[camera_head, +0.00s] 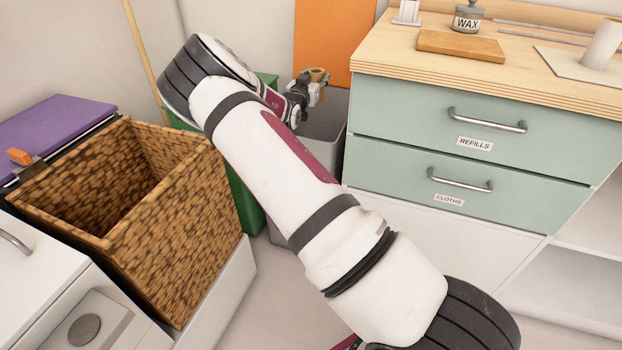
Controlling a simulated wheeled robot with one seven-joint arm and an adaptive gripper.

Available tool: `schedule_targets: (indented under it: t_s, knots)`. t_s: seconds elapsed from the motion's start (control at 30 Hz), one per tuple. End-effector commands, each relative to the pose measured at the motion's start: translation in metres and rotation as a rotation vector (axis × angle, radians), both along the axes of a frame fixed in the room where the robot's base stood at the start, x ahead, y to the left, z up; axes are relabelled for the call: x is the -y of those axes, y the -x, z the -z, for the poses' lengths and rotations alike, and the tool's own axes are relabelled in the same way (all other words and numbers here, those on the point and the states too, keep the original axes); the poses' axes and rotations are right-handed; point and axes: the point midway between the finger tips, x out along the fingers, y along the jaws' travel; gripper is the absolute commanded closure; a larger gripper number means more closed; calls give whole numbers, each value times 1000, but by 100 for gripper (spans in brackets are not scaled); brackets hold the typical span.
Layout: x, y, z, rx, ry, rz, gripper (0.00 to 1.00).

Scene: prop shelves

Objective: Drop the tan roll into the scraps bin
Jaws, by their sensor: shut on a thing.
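My gripper (309,92) is at the far end of my arm, at the top middle of the view. It is shut on the tan roll (318,73), a small brown-tan cylinder whose upper end shows. Gripper and roll appear over a grey bin (333,152) that stands beside the drawer cabinet. A green bin (246,205) stands to its left, mostly behind my arm. No label shows on either bin, so I cannot tell which is the scraps bin. The insides of both are hidden.
A woven brown basket (180,245) stands at the left, near a purple-topped box (55,130). The pale green drawer cabinet (400,125) is at the right, with a wooden block (460,46), a wax jar (468,18) and a white cylinder (603,44) on top. An orange board (335,40) stands behind.

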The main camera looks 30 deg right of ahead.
Motion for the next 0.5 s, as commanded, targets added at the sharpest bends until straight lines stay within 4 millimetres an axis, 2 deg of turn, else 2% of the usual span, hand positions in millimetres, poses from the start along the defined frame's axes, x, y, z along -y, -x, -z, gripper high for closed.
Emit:
schedule_targets:
  t_s: [0.03, 0.13, 0.43, 0.47, 0.5]
  knots:
    - [0, 0, 8, -1, 1, 0, 93]
    - [0, 0, 14, 1, -1, 0, 93]
    - [0, 0, 16, 1, -1, 0, 93]
    - [0, 0, 16, 1, -1, 0, 56]
    - [0, 0, 16, 1, -1, 0, 46]
